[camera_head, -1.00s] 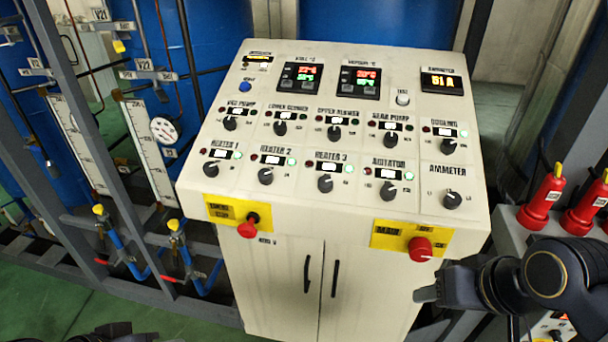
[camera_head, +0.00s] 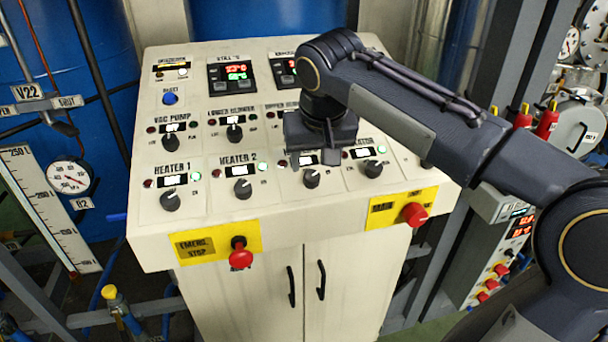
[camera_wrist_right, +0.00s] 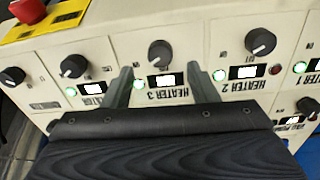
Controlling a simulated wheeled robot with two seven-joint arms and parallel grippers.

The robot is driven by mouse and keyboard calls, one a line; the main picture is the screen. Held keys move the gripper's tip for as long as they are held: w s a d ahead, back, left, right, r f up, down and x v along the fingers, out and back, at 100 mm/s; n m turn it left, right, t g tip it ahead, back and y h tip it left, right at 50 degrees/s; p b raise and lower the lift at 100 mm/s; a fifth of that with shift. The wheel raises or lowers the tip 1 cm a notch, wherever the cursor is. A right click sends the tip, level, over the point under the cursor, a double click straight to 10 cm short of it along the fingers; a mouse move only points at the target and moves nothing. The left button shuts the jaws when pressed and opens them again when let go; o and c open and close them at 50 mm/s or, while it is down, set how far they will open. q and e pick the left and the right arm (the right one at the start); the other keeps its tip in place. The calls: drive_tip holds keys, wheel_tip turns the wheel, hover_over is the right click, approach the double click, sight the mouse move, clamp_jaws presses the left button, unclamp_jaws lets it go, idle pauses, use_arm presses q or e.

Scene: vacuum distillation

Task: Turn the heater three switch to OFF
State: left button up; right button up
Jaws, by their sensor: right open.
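The heater 3 switch is a black round knob (camera_head: 311,178) on the cream panel's lower row; it also shows in the wrist view (camera_wrist_right: 160,53). A green lamp (camera_wrist_right: 138,84) is lit beside its label, which appears upside down in the wrist view. My right gripper (camera_head: 322,155) is above the panel at heater 3 and covers part of that label in the head view. In the wrist view its two fingers (camera_wrist_right: 160,78) are open and empty, with the knob centred just beyond the fingertips. The knob is not gripped. My left gripper is not in view.
The heater 2 knob (camera_head: 242,188) and the agitator knob (camera_head: 373,168) flank heater 3. Below are a red emergency stop knob (camera_head: 240,255) and a red main knob (camera_head: 414,214). My right forearm covers the panel's upper right.

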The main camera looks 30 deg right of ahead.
sight(312, 176)
drive_tip(key=x, duration=0.5)
drive_tip(key=shift+f, duration=0.1)
drive_tip(key=c, duration=1)
